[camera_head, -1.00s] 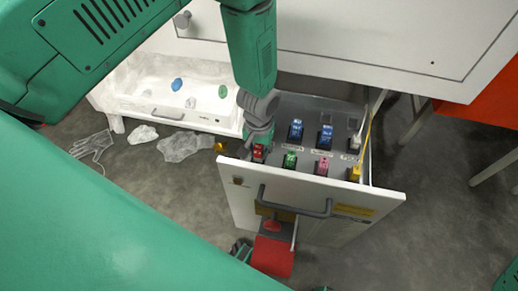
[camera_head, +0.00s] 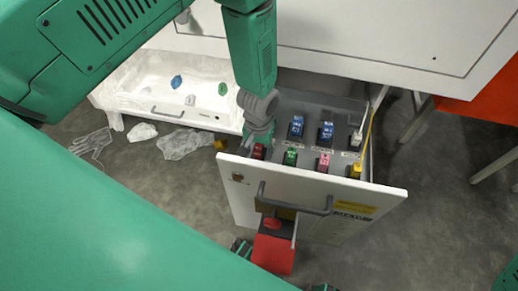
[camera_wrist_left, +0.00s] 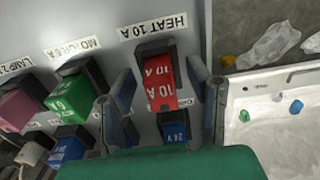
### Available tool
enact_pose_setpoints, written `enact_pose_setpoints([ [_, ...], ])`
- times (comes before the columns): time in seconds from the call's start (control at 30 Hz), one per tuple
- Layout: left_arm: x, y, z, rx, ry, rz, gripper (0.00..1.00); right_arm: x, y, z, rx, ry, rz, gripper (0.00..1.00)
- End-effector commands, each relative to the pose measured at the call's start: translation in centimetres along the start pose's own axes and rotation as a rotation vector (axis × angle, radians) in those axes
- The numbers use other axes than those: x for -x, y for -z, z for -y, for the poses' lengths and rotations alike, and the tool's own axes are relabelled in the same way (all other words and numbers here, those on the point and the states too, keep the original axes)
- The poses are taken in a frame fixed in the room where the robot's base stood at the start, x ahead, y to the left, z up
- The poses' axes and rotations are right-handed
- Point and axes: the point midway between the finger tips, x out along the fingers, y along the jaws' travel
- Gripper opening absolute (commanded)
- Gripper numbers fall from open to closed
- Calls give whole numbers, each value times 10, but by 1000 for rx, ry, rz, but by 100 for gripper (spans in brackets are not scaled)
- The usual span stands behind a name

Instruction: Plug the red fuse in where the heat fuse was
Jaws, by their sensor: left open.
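The red fuse (camera_wrist_left: 161,82), marked 10 A, sits in a black holder beside the HEAT 10 A label (camera_wrist_left: 153,27). I cannot tell whether it is fully seated. In the head view, the red fuse (camera_head: 259,151) is at the near left corner of the drawer panel (camera_head: 306,151). My left gripper (camera_wrist_left: 161,88) is open, with one finger on each side of the red fuse and visible gaps. In the head view, my left gripper (camera_head: 258,138) is right above and behind the fuse, partly covering it.
Green (camera_head: 290,157), pink (camera_head: 323,162), yellow (camera_head: 355,170) and blue (camera_head: 326,132) fuses stand close by. Crumpled film (camera_head: 183,144) and a clear glove (camera_head: 91,143) lie on the floor.

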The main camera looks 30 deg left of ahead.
Motion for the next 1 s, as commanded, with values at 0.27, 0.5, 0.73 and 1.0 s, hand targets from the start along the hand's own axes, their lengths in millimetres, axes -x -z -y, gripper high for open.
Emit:
enact_pose_setpoints([
  [0.27, 41, 2, -1, 0, -1, -4, 45, 0, -2, 0, 0, 0, 1, 40],
  [0.5, 90, 2, -1, 1, -1, -3, 45, 0, -1, 0, 0, 0, 1, 40],
  [0.73, 115, 1, -1, 1, 0, -1, 45, 0, -1, 0, 0, 0, 2, 40],
  [1.0, 118, 1, -1, 0, 0, 1, 45, 0, -1, 0, 0, 0, 2, 40],
])
